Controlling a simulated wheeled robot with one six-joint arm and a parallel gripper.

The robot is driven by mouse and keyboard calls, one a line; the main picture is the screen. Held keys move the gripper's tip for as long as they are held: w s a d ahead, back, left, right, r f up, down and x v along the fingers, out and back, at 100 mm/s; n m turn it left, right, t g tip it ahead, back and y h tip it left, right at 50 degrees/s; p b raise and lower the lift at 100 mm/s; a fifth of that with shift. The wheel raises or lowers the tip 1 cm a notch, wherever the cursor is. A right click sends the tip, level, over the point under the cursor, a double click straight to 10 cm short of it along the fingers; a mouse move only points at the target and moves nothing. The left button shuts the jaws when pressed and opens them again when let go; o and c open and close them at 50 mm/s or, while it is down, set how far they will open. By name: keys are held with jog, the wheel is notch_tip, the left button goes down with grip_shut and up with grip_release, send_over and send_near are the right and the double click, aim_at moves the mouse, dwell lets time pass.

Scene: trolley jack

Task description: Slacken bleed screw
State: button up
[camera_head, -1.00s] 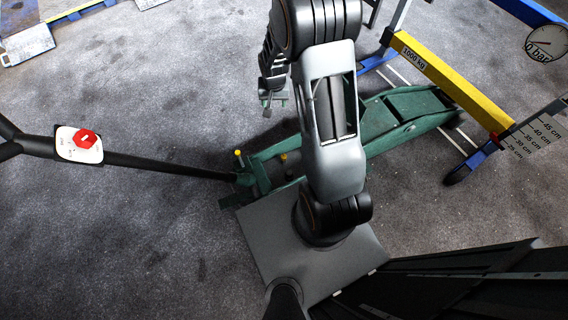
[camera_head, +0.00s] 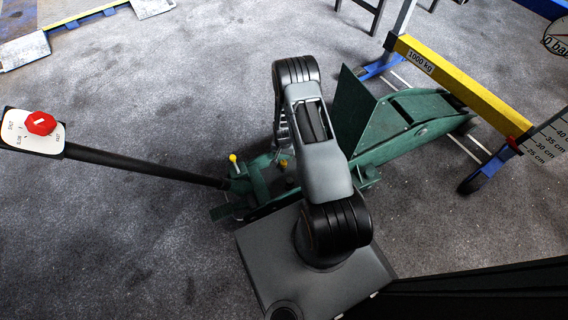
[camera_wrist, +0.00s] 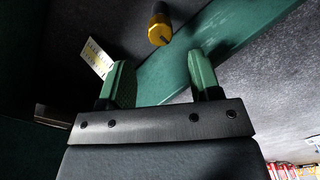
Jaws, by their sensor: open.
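My gripper (camera_wrist: 160,78) is open in the wrist view, with two green-padded jaws apart and nothing between them. A yellow knob with a dark upper part (camera_wrist: 158,30) is beyond the jaw tips, roughly in line with the gap. I cannot tell for sure that it is the bleed screw. In the head view the green trolley jack (camera_head: 405,118) has two yellow-topped parts near its handle end, one at the left (camera_head: 232,158) and one by my arm (camera_head: 283,163). My gripper is mostly hidden behind my arm there.
A green plate (camera_head: 356,112) stands upright on the jack beside my arm. The black handle (camera_head: 140,166) runs left to a white panel with a red knob (camera_head: 41,123). A yellow beam marked 1000 kg (camera_head: 465,85) stands at right. Grey floor is open at lower left.

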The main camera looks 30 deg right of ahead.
aim_at(284, 162)
notch_tip(284, 162, down, 6)
jog(key=shift+f+b, duration=0.25)
jog(key=shift+b, duration=0.8)
jog(key=shift+c, duration=0.4)
jog(key=c, duration=0.9)
jog(key=shift+o, duration=0.2)
jog(key=shift+n, duration=0.3)
